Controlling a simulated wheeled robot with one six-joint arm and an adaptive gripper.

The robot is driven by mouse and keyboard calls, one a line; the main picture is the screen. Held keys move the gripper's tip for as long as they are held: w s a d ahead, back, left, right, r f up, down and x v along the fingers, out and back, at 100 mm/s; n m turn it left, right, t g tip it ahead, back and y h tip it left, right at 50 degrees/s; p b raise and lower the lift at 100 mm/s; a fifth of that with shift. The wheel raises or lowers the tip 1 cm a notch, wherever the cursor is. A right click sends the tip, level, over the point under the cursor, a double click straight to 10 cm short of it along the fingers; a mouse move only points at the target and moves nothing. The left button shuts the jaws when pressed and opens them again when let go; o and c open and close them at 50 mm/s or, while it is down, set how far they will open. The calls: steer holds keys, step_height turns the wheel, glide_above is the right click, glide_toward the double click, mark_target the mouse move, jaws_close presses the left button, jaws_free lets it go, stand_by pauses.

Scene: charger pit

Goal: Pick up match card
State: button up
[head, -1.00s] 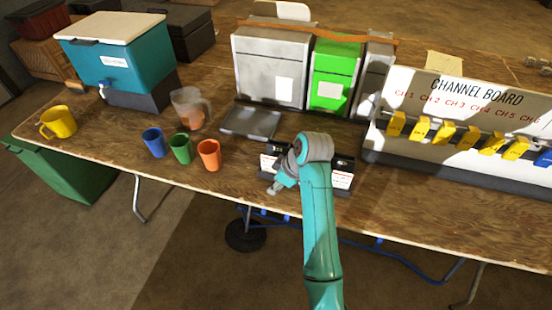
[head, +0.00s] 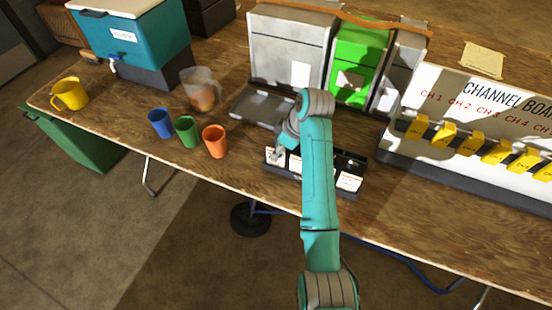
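A dark holder (head: 357,163) stands near the table's front edge with white cards in it. One white card (head: 349,182) with red print shows at its right end. Another white card (head: 294,165) shows at its left part, partly behind my arm. My gripper (head: 275,154) is at the left end of the holder, close to a card there. It is small and partly hidden by my wrist, so I cannot tell whether its fingers are open or shut, or whether they touch a card. Which card is the match card I cannot tell.
Blue (head: 161,123), green (head: 187,131) and orange (head: 215,141) cups stand left of the holder. A grey tray (head: 262,106) lies behind it. The channel board (head: 480,110) with yellow tags is at right. A clear pitcher (head: 201,90) stands behind the cups.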

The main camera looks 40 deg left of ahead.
mark_target(267, 163)
steer(key=x, duration=0.5)
steer(key=shift+r, duration=0.1)
jaws_close()
